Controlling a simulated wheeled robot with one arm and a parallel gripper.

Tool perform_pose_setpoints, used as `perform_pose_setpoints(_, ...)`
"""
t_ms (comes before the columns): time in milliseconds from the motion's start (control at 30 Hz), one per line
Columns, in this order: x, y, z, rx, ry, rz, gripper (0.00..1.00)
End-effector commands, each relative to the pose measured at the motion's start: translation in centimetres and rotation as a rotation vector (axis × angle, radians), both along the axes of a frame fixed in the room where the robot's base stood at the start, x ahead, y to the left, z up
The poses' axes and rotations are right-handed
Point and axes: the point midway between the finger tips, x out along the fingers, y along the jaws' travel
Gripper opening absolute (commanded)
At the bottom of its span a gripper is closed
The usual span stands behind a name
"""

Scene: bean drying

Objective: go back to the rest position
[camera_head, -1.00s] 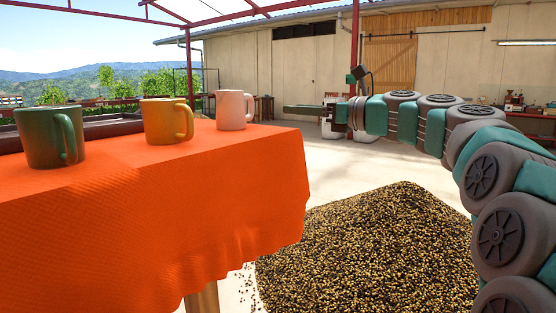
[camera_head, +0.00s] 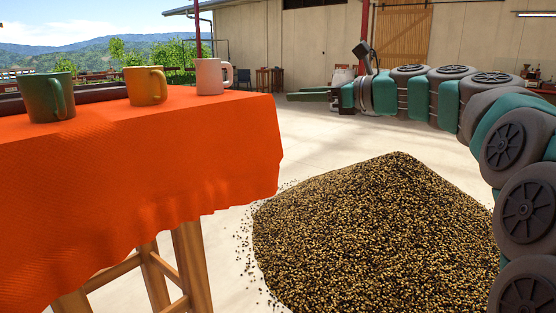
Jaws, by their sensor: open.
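My gripper (camera_head: 306,95) is at the left end of my outstretched arm, in the air beyond the bean pile and to the right of the table. Its green fingers point left and are seen nearly side-on; it is open, with nothing visible between them. The arm reaches in from the right edge.
An orange-covered table (camera_head: 150,170) stands at left with a green mug (camera_head: 45,98), a yellow mug (camera_head: 142,86) and a pink mug (camera_head: 209,76). A bean pile (camera_head: 380,235) lies on the floor. Pale floor (camera_head: 320,140) between them is clear. A building wall (camera_head: 300,50) is behind.

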Motion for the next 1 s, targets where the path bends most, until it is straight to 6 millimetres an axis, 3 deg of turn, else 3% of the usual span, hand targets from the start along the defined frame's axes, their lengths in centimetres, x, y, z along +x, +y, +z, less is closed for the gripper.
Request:
perform_pose_setpoints(267,-3.8,3.2,-6.0,-0.255,-0.06,0.092,0.5)
perform_pose_setpoints(467,-9.2,5.4,-13.4,-0.547,-0.14,0.246,0.5)
perform_pose_setpoints(600,-15.6,5.8,-20.5,-0.82,-0.229,0.446,0.5)
perform_pose_setpoints(733,-22.0,4.5,-26.9,-1.045,-0.314,0.677,0.5)
perform_pose_setpoints(900,-30.6,0.7,-34.1,-1.275,-0.422,1.031,0.5)
perform_pose_setpoints(1000,-35.5,-2.2,-37.3,-1.361,-0.483,1.253,0.5)
